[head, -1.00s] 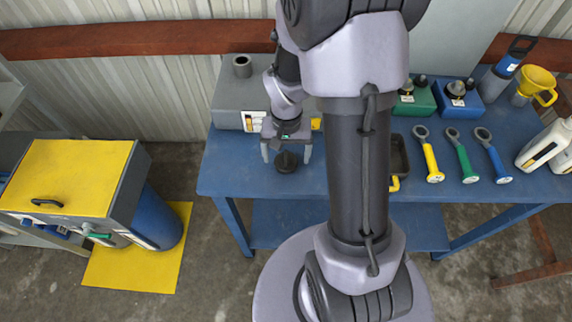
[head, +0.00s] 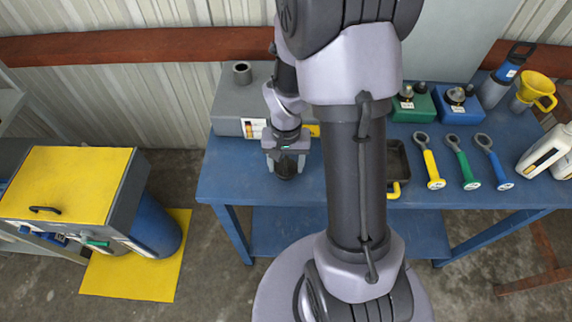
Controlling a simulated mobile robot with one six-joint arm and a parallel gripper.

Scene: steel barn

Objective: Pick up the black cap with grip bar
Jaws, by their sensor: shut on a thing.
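The black cap (head: 285,172) is a small dark round piece on the left part of the blue bench (head: 222,180). My gripper (head: 286,167) points down over it, with its two pale fingers closed in on the cap from either side. The grip bar is hidden between the fingers. I cannot tell whether the cap still touches the bench top.
A grey box (head: 228,118) with a round opening stands behind my gripper. A dark tray (head: 397,158), yellow, green and blue wrenches (head: 463,160), green and blue boxes (head: 458,105) and white bottles (head: 548,150) lie to the right. A yellow-topped cabinet (head: 70,180) stands at left.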

